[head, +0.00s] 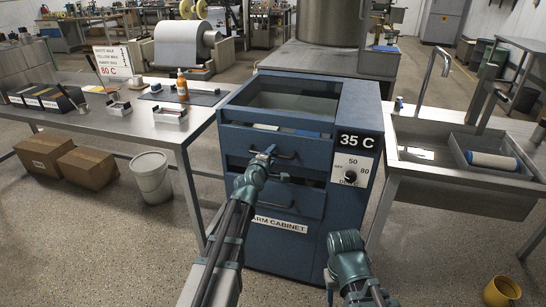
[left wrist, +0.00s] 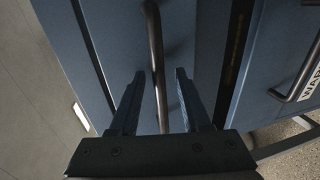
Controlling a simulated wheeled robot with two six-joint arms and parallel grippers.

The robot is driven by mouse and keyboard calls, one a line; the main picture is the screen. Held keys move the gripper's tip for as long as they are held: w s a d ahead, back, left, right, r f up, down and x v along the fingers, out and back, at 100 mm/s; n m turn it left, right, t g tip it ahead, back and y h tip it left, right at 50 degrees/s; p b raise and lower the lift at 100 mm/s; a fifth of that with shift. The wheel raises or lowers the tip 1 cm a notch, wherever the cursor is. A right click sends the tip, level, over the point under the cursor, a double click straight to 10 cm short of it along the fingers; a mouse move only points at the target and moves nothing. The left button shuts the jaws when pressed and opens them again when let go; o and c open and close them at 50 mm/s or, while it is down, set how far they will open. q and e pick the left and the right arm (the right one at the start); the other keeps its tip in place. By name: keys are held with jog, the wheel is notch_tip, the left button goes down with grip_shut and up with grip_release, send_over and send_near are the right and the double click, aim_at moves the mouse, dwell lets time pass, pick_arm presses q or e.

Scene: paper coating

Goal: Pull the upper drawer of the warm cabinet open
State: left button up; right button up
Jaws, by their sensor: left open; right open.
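The blue warm cabinet (head: 262,240) stands in the middle of the head view. Its upper drawer (head: 240,142) has a dark bar handle (head: 287,155); a gap above the drawer front shows pale and blue things inside. My left gripper (head: 268,154) is at this handle, open. In the left wrist view, the handle (left wrist: 153,40) runs between the two spread fingers (left wrist: 157,78); I cannot tell whether they touch it. My right gripper (head: 346,244) is low, in front of the cabinet's right side, apart from it. Its fingertips are hard to make out.
The lower drawer (head: 310,203) sits below, with its own handle (left wrist: 291,92). A steel table (head: 150,125) stands left, with a white bucket (head: 152,178) beneath. A sink unit (head: 420,170) stands right. A yellow cup (head: 501,291) is on the floor, front right.

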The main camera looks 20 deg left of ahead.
pick_arm(q)
jog(key=shift+c, duration=0.2)
grip_shut()
dwell(1.2)
